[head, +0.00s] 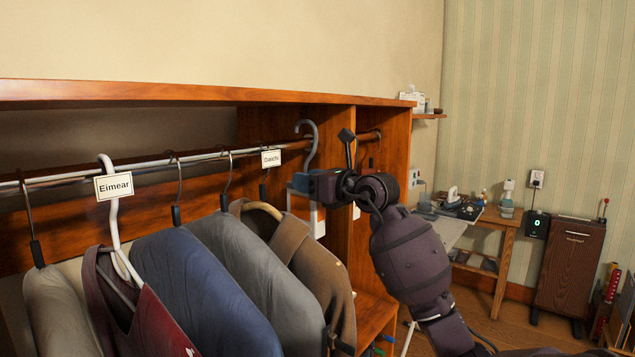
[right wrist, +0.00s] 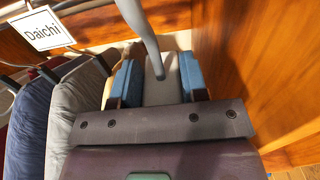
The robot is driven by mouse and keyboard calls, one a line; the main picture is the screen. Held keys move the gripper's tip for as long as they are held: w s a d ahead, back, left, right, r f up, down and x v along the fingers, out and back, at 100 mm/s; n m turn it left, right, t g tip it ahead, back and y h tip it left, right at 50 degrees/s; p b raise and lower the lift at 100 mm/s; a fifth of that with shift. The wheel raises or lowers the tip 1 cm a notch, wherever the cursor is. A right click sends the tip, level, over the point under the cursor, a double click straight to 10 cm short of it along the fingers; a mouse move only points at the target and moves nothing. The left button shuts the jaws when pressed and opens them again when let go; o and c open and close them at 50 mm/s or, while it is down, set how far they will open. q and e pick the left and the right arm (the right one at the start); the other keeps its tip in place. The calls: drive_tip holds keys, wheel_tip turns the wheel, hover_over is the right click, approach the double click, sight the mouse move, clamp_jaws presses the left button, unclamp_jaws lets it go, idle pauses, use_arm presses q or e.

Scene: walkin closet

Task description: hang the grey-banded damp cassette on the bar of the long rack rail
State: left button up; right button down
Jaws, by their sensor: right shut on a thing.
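The damp cassette (head: 320,228) is a pale body with a large grey hook (head: 312,142) on top. It hangs upright below my right gripper at the right end of the hanging clothes. My right gripper (head: 318,188) is shut on it; in the right wrist view the blue finger pads press on both sides of its pale body (right wrist: 162,85), and the hook stem (right wrist: 142,30) rises between them. The long rack rail's bar (head: 215,155) runs to the wooden divider. The hook's curve is at bar height near that end; I cannot tell whether it is over the bar.
Several garments hang on the bar, with a white tag "Eimear" (head: 113,185) and a tag "Daichi" (head: 271,158) close to the cassette. The wooden divider (head: 347,215) stands just right of it. A small table (head: 490,217) with an iron stands further right.

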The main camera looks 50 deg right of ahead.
sight(294, 191)
drive_tip(key=shift+w+a, duration=0.15)
drive_tip(key=shift+w, duration=1.9)
drive_tip(key=shift+w+f, duration=0.15)
drive_tip(key=shift+f, duration=0.1)
drive_tip(key=shift+w+f+b, duration=0.1)
drive_tip(key=shift+f+b, duration=0.8)
drive_tip(key=shift+f, duration=0.3)
drive_tip(key=c, duration=0.6)
unclamp_jaws()
drive_tip(key=shift+o, duration=0.2)
drive_tip(key=shift+f, duration=0.1)
